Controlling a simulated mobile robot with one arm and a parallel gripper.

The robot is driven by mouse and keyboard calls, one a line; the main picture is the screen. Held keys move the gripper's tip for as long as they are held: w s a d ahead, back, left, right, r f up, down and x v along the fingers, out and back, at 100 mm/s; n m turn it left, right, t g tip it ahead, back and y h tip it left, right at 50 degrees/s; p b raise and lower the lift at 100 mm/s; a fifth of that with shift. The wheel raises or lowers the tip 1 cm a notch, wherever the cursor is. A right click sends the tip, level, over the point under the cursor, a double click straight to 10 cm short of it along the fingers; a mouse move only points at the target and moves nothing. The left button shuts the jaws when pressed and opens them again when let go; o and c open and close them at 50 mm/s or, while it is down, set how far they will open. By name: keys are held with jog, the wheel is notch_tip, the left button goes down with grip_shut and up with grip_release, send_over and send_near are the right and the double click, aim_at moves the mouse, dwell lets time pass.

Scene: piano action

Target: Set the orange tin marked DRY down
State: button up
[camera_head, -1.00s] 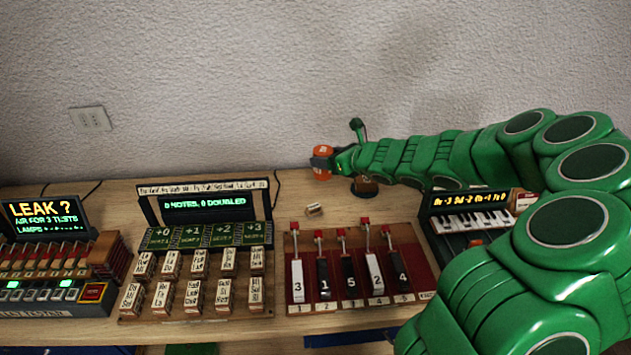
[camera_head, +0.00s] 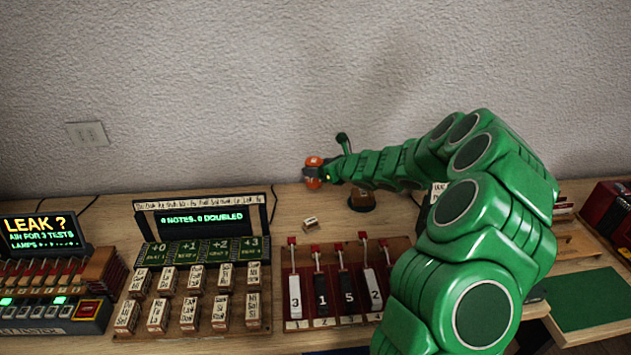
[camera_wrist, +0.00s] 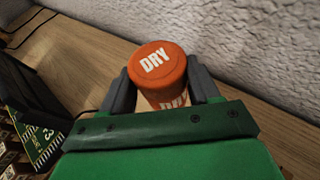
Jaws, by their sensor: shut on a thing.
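The orange tin marked DRY (camera_wrist: 157,62) is between the two grey fingers of my gripper (camera_wrist: 160,90) in the wrist view, its lid with the white lettering facing the camera. In the head view the orange tin (camera_head: 313,172) is small, at the end of my green arm, near the back of the wooden bench (camera_head: 285,205) by the wall. My gripper (camera_head: 325,172) is shut on it. Whether the tin's base touches the bench is hard to tell.
A dark round-based stand (camera_head: 362,200) is just right of the tin. A small pale block (camera_head: 310,223) lies in front. The lever board (camera_head: 335,290), the block board with a lit display (camera_head: 205,218) and the LEAK tester (camera_head: 45,235) fill the front. Bench left of the tin is clear.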

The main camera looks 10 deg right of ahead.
jog(key=w+f, duration=0.4)
jog(key=shift+a+f, duration=0.15)
jog(key=shift+f, duration=1.75)
jog(key=o, duration=1.1)
jog(key=shift+f, duration=0.15)
jog(key=shift+o, duration=0.2)
jog(key=v, duration=1.2)
